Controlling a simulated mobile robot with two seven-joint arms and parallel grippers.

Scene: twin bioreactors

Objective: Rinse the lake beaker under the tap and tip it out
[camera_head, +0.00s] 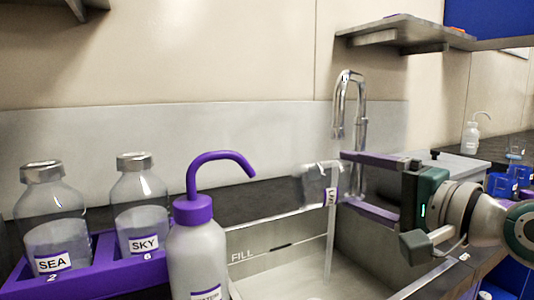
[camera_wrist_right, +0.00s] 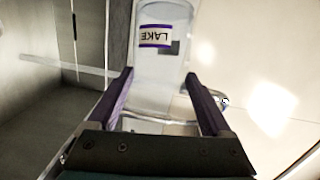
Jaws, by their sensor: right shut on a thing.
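The clear lake beaker (camera_head: 312,186) is tilted onto its side over the sink, and its label reads sideways in the head view. My right gripper (camera_head: 345,178) is shut on it, with purple fingers on either side. In the right wrist view the beaker (camera_wrist_right: 165,65) sits between the fingers with its LAKE label upside down. The chrome tap (camera_head: 350,100) stands behind and above the beaker. A thin clear stream (camera_head: 329,250) runs down below the beaker into the sink (camera_head: 365,262); whether it comes from tap or beaker I cannot tell. My left gripper is out of view.
A purple rack (camera_head: 100,262) holds the SEA bottle (camera_head: 52,215) and SKY bottle (camera_head: 142,205) at left. A purple-capped wash bottle (camera_head: 197,250) stands left of the sink, its spout reaching right. A shelf (camera_head: 405,33) overhangs at upper right. Blue boxes (camera_head: 510,182) sit far right.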

